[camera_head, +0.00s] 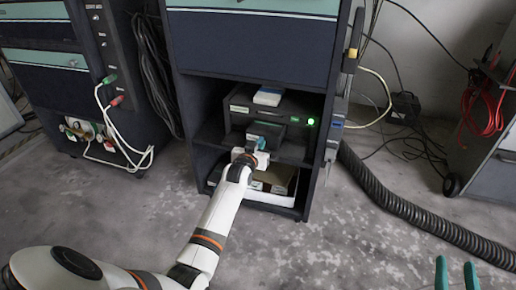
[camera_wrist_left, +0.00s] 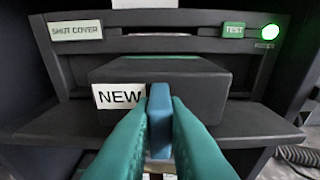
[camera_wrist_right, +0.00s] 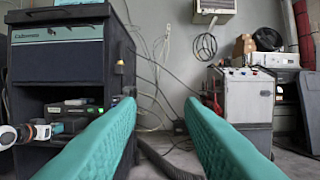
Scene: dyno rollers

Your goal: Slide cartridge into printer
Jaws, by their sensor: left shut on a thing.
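The dark cartridge (camera_wrist_left: 203,92) with a white NEW label sits at the front opening of the black printer (camera_wrist_left: 65,110). Its body sticks out toward me in the left wrist view; how deep its far end reaches is hidden. My left gripper (camera_wrist_left: 160,118) is shut on the blue tab (camera_wrist_left: 160,93) on the cartridge's front. In the head view the printer (camera_head: 233,112) stands on a cabinet shelf, with my left gripper (camera_head: 250,154) in front of it. My right gripper (camera_head: 456,275) is open and empty at the lower right, far from the printer.
The printer has a SHUT COVER label (camera_wrist_left: 75,30), a green TEST button (camera_wrist_left: 233,30) and a lit green lamp (camera_wrist_left: 270,32). A white tray (camera_head: 268,199) with boxes is on the shelf below. A black corrugated hose (camera_head: 430,222) crosses the floor at right.

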